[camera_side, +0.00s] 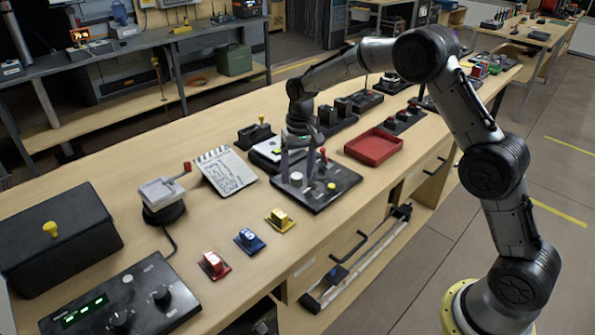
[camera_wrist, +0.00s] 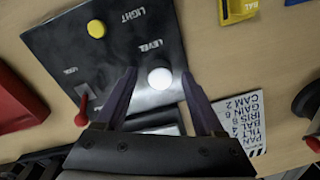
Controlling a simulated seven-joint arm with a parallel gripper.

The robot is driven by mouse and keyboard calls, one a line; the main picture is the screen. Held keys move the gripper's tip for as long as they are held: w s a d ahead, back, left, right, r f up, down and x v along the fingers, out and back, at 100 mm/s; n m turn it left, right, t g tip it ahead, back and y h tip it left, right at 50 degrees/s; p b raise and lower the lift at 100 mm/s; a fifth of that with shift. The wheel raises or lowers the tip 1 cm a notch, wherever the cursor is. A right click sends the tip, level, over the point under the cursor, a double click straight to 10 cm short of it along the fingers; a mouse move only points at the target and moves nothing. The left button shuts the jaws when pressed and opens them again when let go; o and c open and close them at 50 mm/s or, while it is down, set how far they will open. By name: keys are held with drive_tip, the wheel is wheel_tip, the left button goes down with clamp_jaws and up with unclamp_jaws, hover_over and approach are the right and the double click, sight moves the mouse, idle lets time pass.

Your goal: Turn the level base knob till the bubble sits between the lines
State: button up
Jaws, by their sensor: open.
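The black level base panel (camera_side: 318,204) lies on the bench; in the wrist view (camera_wrist: 60,42) it is labelled LIGHT and LEVEL. Its round white LEVEL knob (camera_wrist: 160,78) appears between my fingertips in that view. The knob also shows in the side view (camera_side: 297,180). A yellow knob (camera_wrist: 97,29) sits at LIGHT, and a red lever (camera_wrist: 84,100) stands near a corner. My gripper (camera_wrist: 159,72) is open, pointing down over the panel; finger contact with the knob cannot be told. No bubble or lines can be made out.
A red tray (camera_side: 374,148) lies right of the panel. A notepad (camera_side: 225,172), a crank device (camera_side: 161,196) and a white-and-black block (camera_side: 266,154) are left. Blue (camera_side: 250,240), yellow (camera_side: 280,220) and red (camera_side: 213,265) small units stand in front. Bare bench lies between them.

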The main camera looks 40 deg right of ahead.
clamp_jaws()
drive_tip(key=shift+n, duration=0.4)
drive_tip(key=n, duration=0.2)
drive_tip(key=shift+n, duration=2.5)
unclamp_jaws()
